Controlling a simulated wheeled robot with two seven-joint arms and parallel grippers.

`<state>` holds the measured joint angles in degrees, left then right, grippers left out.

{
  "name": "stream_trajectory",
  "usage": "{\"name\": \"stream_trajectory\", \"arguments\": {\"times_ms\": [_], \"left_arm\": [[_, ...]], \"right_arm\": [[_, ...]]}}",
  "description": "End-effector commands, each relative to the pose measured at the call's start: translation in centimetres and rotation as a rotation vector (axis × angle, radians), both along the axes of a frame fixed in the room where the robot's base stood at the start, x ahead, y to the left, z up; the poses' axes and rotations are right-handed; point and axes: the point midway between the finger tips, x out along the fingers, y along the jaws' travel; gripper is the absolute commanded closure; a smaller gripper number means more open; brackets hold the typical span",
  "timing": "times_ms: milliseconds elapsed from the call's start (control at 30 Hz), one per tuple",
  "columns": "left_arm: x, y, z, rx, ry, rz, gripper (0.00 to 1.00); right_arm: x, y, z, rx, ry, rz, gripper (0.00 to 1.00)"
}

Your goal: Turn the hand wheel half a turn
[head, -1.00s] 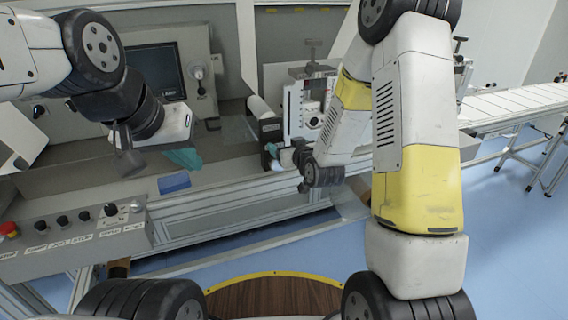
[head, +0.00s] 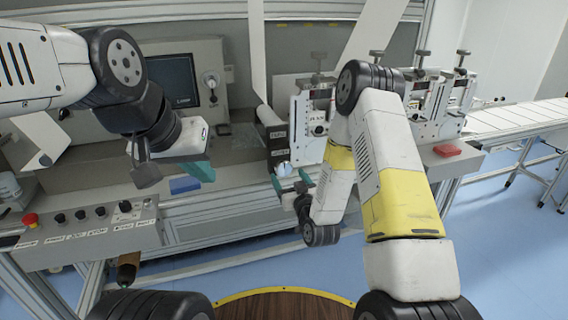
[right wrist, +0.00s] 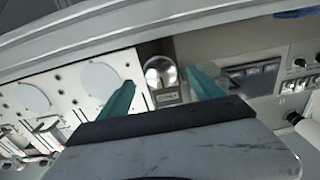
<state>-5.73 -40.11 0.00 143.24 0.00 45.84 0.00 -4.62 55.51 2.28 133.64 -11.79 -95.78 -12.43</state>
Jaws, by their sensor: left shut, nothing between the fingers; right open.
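A pale round part, which looks like the hand wheel (head: 284,169), sits on the front of the machine below a dark labelled bracket. In the right wrist view a shiny round part (right wrist: 160,72) shows between my fingers, apparently the same one. My right gripper (head: 291,179) is open at the wheel, with one teal finger on each side; its fingers also show in the right wrist view (right wrist: 160,79). I cannot tell whether they touch the wheel. My left gripper (head: 205,172) is shut and empty, above the bench front at the left.
A blue block (head: 185,185) lies on the bench below my left gripper. A control box (head: 95,230) with a red stop button (head: 30,220) stands at the left. White machine units (head: 430,105) and a red block (head: 447,150) are at the right, before a conveyor (head: 510,112).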

Motion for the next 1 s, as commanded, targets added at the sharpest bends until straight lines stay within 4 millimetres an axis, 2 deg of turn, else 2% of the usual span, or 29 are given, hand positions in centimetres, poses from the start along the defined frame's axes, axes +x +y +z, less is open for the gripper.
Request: {"name": "stream_trajectory", "arguments": {"times_ms": [100, 300, 467, 700, 1000], "left_arm": [[0.0, 0.0, 0.0, 0.000, 0.000, 0.000, 1.00], [0.0, 0.0, 0.0, 0.000, 0.000, 0.000, 1.00], [0.0, 0.0, 0.0, 0.000, 0.000, 0.000, 1.00], [0.0, 0.0, 0.0, 0.000, 0.000, 0.000, 1.00], [0.0, 0.0, 0.0, 0.000, 0.000, 0.000, 1.00]], "right_arm": [[2.0, 0.7, 0.1, 0.000, -0.003, 0.001, 0.25], [4.6, 1.5, 0.1, 0.000, -0.002, 0.001, 0.25], [5.4, 1.8, 0.1, 0.000, 0.000, 0.001, 0.25], [5.5, 1.8, 0.1, 0.000, 0.000, 0.001, 0.25], [5.5, 1.8, 0.1, 0.000, 0.001, 0.001, 0.84]]}}
